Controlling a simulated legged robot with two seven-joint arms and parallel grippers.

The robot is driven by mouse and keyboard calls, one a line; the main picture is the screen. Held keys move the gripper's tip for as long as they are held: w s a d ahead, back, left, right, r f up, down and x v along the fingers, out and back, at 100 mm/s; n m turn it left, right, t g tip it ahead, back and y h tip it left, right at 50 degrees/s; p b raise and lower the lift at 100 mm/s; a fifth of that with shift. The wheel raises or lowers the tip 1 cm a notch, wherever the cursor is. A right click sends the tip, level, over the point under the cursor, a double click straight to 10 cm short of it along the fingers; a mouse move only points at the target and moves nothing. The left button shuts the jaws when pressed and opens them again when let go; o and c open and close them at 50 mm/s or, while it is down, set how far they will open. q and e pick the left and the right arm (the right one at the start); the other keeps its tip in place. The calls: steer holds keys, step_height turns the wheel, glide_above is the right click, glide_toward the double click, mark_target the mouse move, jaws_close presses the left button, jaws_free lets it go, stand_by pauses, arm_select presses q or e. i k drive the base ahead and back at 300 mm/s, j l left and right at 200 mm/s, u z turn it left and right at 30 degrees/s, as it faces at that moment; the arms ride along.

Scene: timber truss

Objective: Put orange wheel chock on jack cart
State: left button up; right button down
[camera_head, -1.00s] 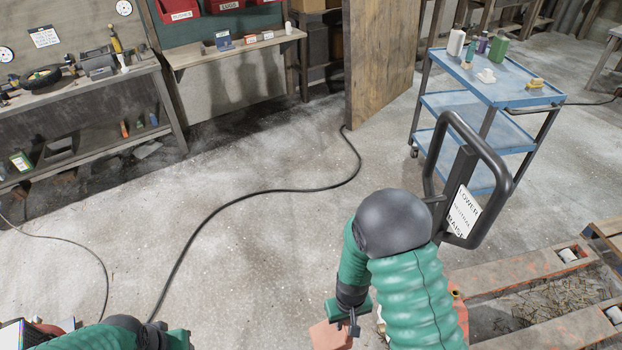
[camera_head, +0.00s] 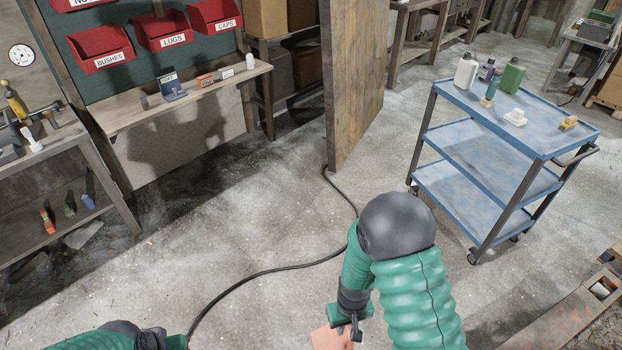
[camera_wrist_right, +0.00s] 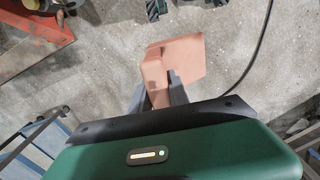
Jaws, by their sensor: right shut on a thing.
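The orange wheel chock (camera_head: 328,338) is in my right gripper, at the bottom of the head view and partly cut off by the edge. The right wrist view shows its flat, pale orange side (camera_wrist_right: 185,58) and the dark fingers of my right gripper (camera_wrist_right: 165,90) shut on it, above the floor. A blue three-shelf cart (camera_head: 465,150) stands upright at the right of the head view, apart from the chock. My left arm shows at the bottom left; its fingers are out of view.
A wooden panel (camera_head: 352,80) stands left of the cart. A black cable (camera_head: 270,270) crosses the floor. An orange-edged frame (camera_head: 560,318) lies at lower right.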

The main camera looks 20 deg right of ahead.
mark_target(538, 139)
steer(key=i+l+z, duration=0.3)
steer(key=i+z, duration=0.65)
steer(key=i, duration=0.2)
steer(key=i+j+z, duration=0.1)
steer(key=i+z, duration=0.4)
steer(key=i+j+z, duration=0.5)
steer(key=i+l, duration=0.1)
